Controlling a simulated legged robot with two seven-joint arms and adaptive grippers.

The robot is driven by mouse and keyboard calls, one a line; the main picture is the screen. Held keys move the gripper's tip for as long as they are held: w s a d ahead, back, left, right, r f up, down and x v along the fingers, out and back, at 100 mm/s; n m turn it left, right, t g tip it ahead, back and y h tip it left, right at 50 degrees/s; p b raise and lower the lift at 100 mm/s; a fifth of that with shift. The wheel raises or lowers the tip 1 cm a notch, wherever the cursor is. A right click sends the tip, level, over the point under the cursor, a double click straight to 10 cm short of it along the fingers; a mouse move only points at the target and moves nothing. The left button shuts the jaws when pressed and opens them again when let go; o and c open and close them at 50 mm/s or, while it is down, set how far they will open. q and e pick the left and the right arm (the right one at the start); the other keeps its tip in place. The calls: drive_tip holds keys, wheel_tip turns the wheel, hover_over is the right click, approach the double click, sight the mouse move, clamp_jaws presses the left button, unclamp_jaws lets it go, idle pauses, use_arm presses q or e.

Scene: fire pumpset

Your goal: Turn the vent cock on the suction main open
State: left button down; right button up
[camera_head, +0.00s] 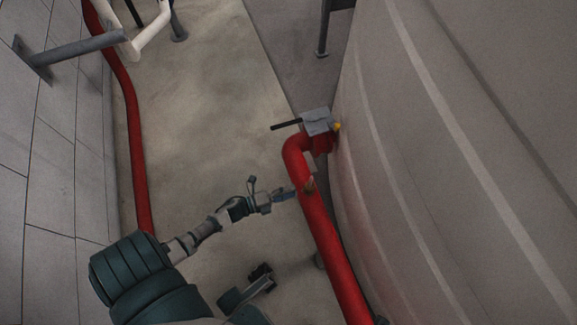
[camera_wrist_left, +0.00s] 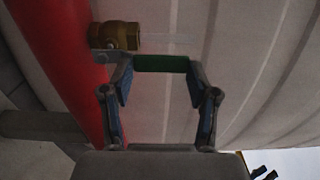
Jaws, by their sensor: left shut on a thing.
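The suction main is a thick red pipe (camera_head: 326,238) that rises along the large grey tank and bends over at its top. The vent cock is a small brass fitting (camera_wrist_left: 116,36) on the side of this pipe. In the left wrist view a green handle (camera_wrist_left: 161,63) extends from beside the brass body. My left gripper (camera_head: 290,193) reaches the pipe from the left, and its fingertips (camera_wrist_left: 160,72) are shut on the green handle, one at each end. In the head view the handle is mostly hidden by the gripper.
A grey valve box (camera_head: 318,121) with a black lever sits at the pipe's top bend, above my left gripper. The tank wall (camera_head: 440,180) stands close on the right. Another red pipe (camera_head: 136,130) runs along the left wall. The concrete floor (camera_head: 200,110) between is clear.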

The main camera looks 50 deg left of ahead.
use_arm(q)
drive_tip(key=shift+w+d+r, duration=0.1)
drive_tip(key=shift+d+r, duration=0.05)
drive_tip(key=shift+c, duration=1.4)
unclamp_jaws()
drive_tip(key=v, duration=1.2)
